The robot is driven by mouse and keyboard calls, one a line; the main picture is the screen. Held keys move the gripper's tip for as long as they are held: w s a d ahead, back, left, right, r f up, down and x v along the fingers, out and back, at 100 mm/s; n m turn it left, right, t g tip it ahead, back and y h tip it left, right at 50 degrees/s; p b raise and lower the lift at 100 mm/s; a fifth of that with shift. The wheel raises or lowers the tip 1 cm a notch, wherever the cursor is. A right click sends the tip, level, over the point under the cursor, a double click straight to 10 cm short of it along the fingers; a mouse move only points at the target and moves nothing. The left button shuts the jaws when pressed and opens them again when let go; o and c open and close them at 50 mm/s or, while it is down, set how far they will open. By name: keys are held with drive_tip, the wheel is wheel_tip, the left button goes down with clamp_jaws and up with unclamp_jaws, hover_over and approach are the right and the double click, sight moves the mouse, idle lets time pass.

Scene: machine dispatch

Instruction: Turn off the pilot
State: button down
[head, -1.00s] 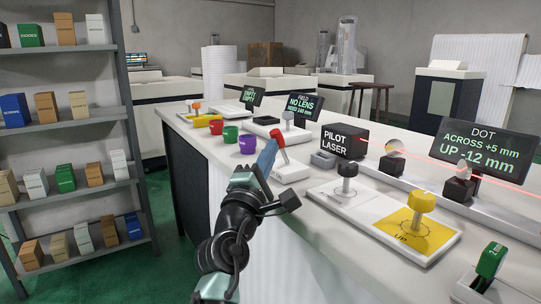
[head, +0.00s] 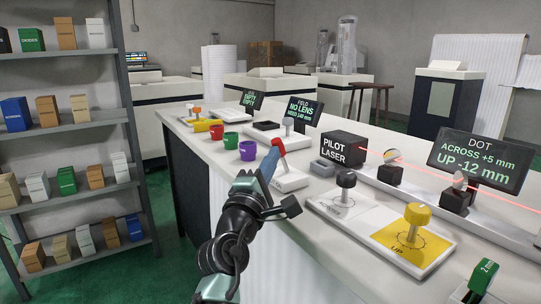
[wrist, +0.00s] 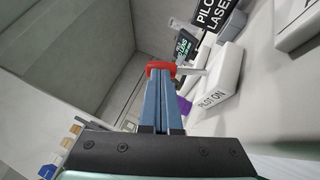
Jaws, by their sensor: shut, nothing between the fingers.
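The pilot switch has a red-handled lever (head: 279,146) on a white base (head: 290,182) near the bench's front edge. In the wrist view the base (wrist: 222,82) reads "PILOT ON", and the red handle (wrist: 160,67) lies across the fingertips. My gripper (head: 271,158), with blue fingers, is shut and empty beside the lever on its left. In the wrist view the fingers (wrist: 162,80) end at the handle; I cannot tell whether they touch. The black pilot laser box (head: 343,149) stands behind, and a red beam shows to its right.
Purple (head: 248,151), green (head: 231,139) and red (head: 216,132) cups stand left of the switch. A grey block (head: 322,167) sits behind it. A panel with a black knob (head: 346,180) and a yellow knob (head: 417,213) is to the right.

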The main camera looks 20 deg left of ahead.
drive_tip(key=shift+w+d+r+m+g+h+p, duration=0.2)
drive_tip(key=shift+r+m+g+p, duration=0.3)
drive_tip(key=shift+p, duration=1.4)
drive_tip(key=shift+w+d+r+m+g+h+p, duration=0.15)
drive_tip(key=shift+w+r+m+g+p, duration=0.4)
drive_tip(key=shift+p, duration=1.35)
drive_tip(key=g+p, duration=0.1)
drive_tip(key=p, duration=0.3)
drive_tip(key=w+d+r+m+g+p, duration=0.1)
drive_tip(key=p, duration=0.3)
drive_tip(key=m+g+p, duration=0.1)
drive_tip(key=p, duration=0.3)
drive_tip(key=shift+w+d+r, duration=0.15)
drive_tip(key=shift+w+d, duration=0.1)
drive_tip(key=shift+d, duration=0.15)
drive_tip(key=shift+w+d+m+g+p, duration=0.25)
drive_tip(key=shift+g+p, duration=0.2)
drive_tip(key=shift+p, duration=0.7)
drive_tip(key=shift+w+f, duration=0.1)
drive_tip(key=shift+f, duration=0.3)
